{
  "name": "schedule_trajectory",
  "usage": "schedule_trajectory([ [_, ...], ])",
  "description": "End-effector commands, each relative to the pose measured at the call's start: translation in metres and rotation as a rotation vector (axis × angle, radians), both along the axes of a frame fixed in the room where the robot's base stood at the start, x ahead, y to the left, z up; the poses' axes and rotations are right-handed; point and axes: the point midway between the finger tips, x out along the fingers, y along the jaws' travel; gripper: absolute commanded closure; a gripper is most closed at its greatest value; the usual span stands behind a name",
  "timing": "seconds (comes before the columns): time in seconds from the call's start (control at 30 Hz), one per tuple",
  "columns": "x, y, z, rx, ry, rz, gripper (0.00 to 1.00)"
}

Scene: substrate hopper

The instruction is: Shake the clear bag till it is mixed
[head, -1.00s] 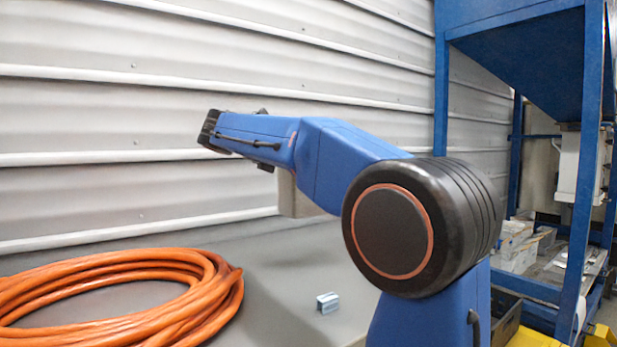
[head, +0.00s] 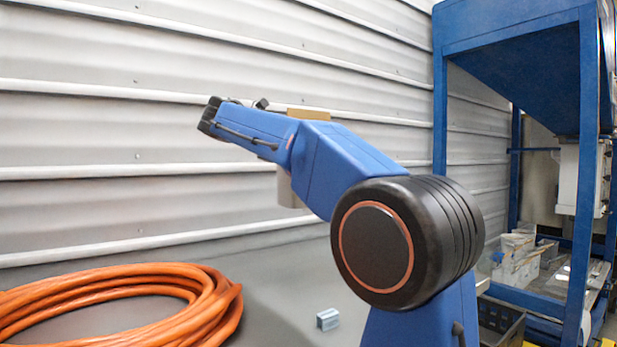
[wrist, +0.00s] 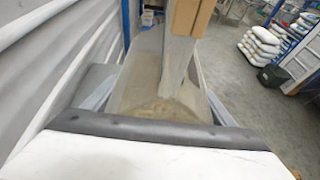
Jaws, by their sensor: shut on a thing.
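The clear bag (wrist: 148,82) shows in the wrist view as a hazy see-through sheet, with brownish loose material (wrist: 155,107) low in it. My gripper (wrist: 165,90) is shut on the bag. Its fingertips are hard to make out, and where it grips is unclear. In the head view my blue arm is raised and hides the gripper. A tan piece (head: 308,114) and a pale piece (head: 289,188) show above and below the arm. I cannot tell whether they belong to the bag. Whether the contents are evenly mixed cannot be seen.
An orange coiled hose (head: 130,290) and a small grey-blue block (head: 327,319) lie on the grey surface before a corrugated wall (head: 120,140). A blue hopper frame (head: 588,190) stands right. White sacks (wrist: 260,42) are stacked beyond in the wrist view.

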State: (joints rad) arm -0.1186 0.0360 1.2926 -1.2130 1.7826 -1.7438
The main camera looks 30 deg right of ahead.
Motion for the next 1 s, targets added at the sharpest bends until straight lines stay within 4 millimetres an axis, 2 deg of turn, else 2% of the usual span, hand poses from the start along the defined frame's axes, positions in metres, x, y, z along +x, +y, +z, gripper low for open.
schedule_trajectory([
  [0.03,0.001,0.000,0.010,-0.001,-0.003,0.000,0.63],
  [0.1,0.000,0.000,0.008,-0.002,0.003,0.000,0.63],
  [0.23,-0.001,0.000,-0.041,-0.002,0.009,0.001,0.63],
  [0.3,-0.001,0.000,-0.059,-0.002,0.005,0.000,0.63],
  [0.33,0.000,0.000,-0.061,-0.002,0.004,-0.001,0.63],
  [0.37,0.000,0.000,-0.058,-0.002,0.001,-0.001,0.63],
  [0.5,0.001,0.000,-0.005,0.000,-0.006,0.000,0.63],
  [0.6,0.001,0.000,0.012,-0.001,-0.001,0.000,0.63],
  [0.67,0.000,0.000,0.002,-0.002,0.005,0.001,0.63],
  [0.8,-0.001,0.000,-0.051,-0.003,0.008,0.001,0.63],
  [0.87,0.000,0.000,-0.060,-0.002,0.004,0.000,0.63],
  [0.93,0.000,0.000,-0.049,-0.002,-0.004,-0.001,0.63],
  [1.0,0.001,0.000,-0.019,-0.001,-0.007,-0.001,0.63],
])
